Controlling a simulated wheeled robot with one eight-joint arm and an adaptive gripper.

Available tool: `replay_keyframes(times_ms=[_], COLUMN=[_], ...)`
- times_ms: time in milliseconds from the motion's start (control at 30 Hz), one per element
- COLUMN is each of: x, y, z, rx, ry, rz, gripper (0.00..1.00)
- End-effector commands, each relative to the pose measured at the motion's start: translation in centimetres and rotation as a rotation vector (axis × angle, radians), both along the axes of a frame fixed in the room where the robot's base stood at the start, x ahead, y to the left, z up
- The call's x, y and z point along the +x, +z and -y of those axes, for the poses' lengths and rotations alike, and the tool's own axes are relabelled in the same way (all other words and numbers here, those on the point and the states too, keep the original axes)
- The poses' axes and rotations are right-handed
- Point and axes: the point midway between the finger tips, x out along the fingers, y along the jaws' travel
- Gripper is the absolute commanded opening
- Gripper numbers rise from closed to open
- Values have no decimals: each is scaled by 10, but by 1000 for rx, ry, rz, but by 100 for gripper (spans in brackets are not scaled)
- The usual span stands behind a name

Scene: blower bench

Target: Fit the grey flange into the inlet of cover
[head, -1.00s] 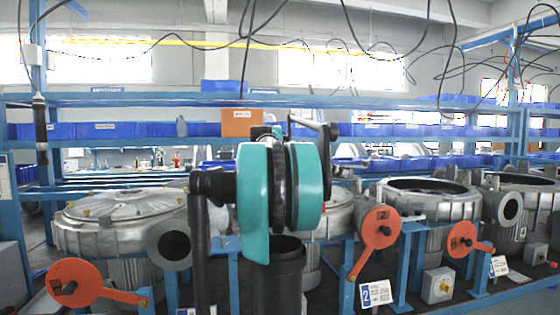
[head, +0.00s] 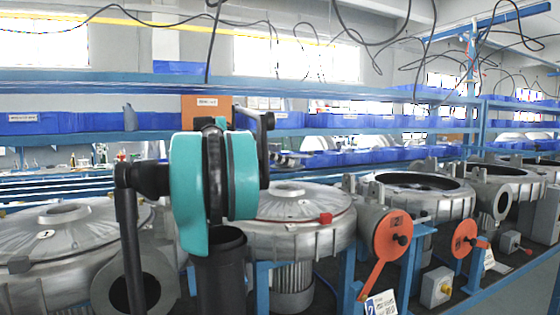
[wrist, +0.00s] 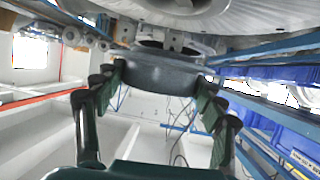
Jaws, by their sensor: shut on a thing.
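In the wrist view, my gripper (wrist: 160,80) is shut on the grey flange (wrist: 158,72), a dark grey ring held between its two fingers. A silver metal cover (wrist: 225,18) fills the top of the wrist view, close beyond the flange. I cannot tell whether they touch. In the head view, silver covers with round openings sit on the blowers: one at the left (head: 65,235) and one in the middle (head: 290,215) behind my arm. I cannot tell which of these the wrist view shows. The gripper and flange are hidden in the head view.
Orange levers (head: 392,236) stand in front of the blowers. A blower with a wide dark opening (head: 415,186) stands at the right. Shelves with blue bins (head: 350,158) run behind, and cables (head: 270,35) hang above. A grey box (head: 437,287) sits at the front right.

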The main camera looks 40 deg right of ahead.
Motion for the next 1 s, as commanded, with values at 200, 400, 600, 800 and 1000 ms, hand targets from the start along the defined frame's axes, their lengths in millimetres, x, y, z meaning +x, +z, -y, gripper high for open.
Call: replay_keyframes(times_ms=[200,400,600,800,1000], x=[1,1,1,1,1], y=[-1,-15,-33,-44,-49], z=[-1,-1,-1,-1,-1], rx=[-3,-2,-2,-2,-2], ry=[-2,-2,-2,-2,-2], rz=[0,0,0,0,0], gripper=[32,32,32,32,32])
